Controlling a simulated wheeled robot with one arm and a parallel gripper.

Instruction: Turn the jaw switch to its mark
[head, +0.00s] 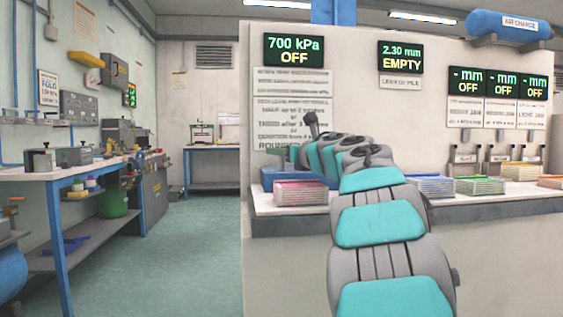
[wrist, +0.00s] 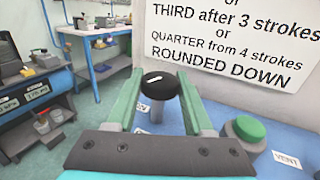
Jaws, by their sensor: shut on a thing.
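A black round knob (wrist: 161,84) with a small white mark on top stands on a pale stem in the wrist view. The two green fingers of my gripper (wrist: 160,98) are on either side of it, shut on it. A small white label (wrist: 143,106) lies by the stem, too small to read. I cannot tell from the labels whether this knob is the jaw switch, nor where its mark is.
A green button (wrist: 244,130) stands right of the fingers, near a VENT label (wrist: 286,160). A wall sign (wrist: 230,35) rises behind.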

